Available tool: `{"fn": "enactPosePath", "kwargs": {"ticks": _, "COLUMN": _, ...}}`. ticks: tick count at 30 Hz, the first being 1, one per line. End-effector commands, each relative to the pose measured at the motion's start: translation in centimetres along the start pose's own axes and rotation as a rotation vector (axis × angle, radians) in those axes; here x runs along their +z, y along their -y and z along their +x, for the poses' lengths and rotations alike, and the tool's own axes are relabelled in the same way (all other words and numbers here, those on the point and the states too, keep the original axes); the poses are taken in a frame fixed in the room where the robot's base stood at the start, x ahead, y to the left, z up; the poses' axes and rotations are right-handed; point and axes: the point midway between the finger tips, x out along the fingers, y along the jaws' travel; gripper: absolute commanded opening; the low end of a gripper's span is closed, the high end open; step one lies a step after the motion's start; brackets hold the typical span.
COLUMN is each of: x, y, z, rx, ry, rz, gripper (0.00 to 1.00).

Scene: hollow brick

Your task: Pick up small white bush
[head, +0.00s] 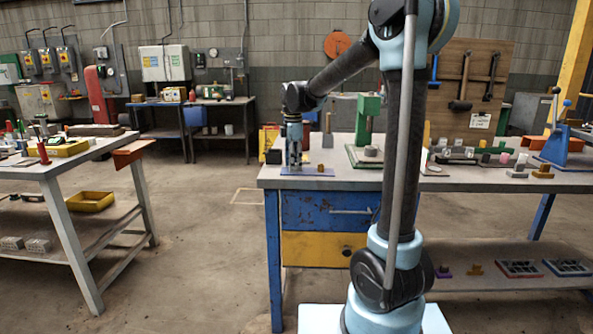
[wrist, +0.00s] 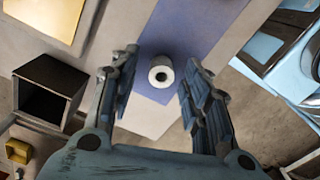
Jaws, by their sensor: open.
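The small white bush (wrist: 161,72) is a short pale ring with a dark hole, standing with its hole toward the camera on a blue-violet mat (wrist: 205,28) in the wrist view. My gripper (wrist: 160,62) is open, with one finger on each side of the bush and a gap to both. In the head view my gripper (head: 294,163) points down over the blue mat (head: 312,171) at the left end of the workbench (head: 345,183). I cannot make out the bush there. How high the fingertips are above it is unclear.
A dark open box (wrist: 50,88) lies left of my gripper in the wrist view, with a yellow brass piece (wrist: 18,151) near it. A green press (head: 367,125) stands right of my gripper on the bench. More small parts sit farther right.

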Motion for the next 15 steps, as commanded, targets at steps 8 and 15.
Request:
{"fn": "enactPosePath", "kwargs": {"ticks": 8, "x": 0.01, "y": 0.0, "z": -0.02, "rx": 0.0, "ry": 0.0, "rz": 0.0, "gripper": 0.23}}
{"fn": "enactPosePath", "kwargs": {"ticks": 15, "x": 0.02, "y": 0.0, "z": -0.03, "rx": 0.0, "ry": 0.0, "rz": 0.0, "gripper": 0.07}}
